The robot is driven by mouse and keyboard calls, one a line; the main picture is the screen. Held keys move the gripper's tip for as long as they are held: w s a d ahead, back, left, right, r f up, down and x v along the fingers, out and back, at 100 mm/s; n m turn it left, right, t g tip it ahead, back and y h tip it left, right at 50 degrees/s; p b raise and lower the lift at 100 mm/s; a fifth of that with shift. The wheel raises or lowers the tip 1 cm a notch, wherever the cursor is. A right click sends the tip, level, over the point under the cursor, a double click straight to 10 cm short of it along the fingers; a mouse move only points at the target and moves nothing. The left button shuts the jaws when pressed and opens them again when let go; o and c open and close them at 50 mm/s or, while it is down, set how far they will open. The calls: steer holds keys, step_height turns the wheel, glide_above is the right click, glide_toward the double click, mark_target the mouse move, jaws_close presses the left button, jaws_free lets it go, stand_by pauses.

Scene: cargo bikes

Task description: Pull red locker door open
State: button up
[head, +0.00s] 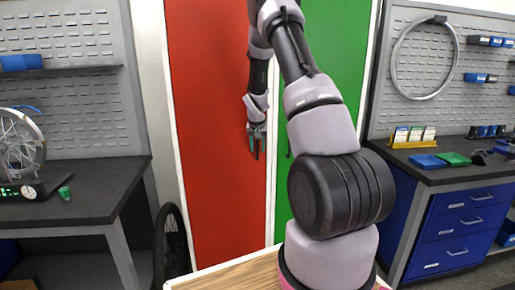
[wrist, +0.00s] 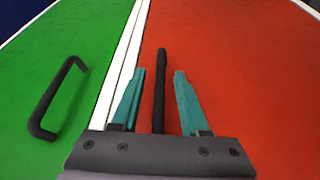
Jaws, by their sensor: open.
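The red locker door (head: 212,130) stands closed behind my arm in the head view and fills the right of the wrist view (wrist: 250,80). Its black bar handle (wrist: 160,85) runs between the two teal fingers of my gripper (wrist: 155,90) in the wrist view. The fingers are apart, one on each side of the handle, with a gap to it on both sides. In the head view my gripper (head: 257,145) hangs in front of the red door near its right edge, and the handle is mostly hidden behind it.
A green locker door (head: 335,60) with its own black handle (wrist: 52,100) is right of the red door in the head view. Workbenches stand left (head: 80,185) and right (head: 455,172). A dark tyre (head: 172,250) stands low by the red door's left side.

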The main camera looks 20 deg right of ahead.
jaws_close()
stand_by(1.5)
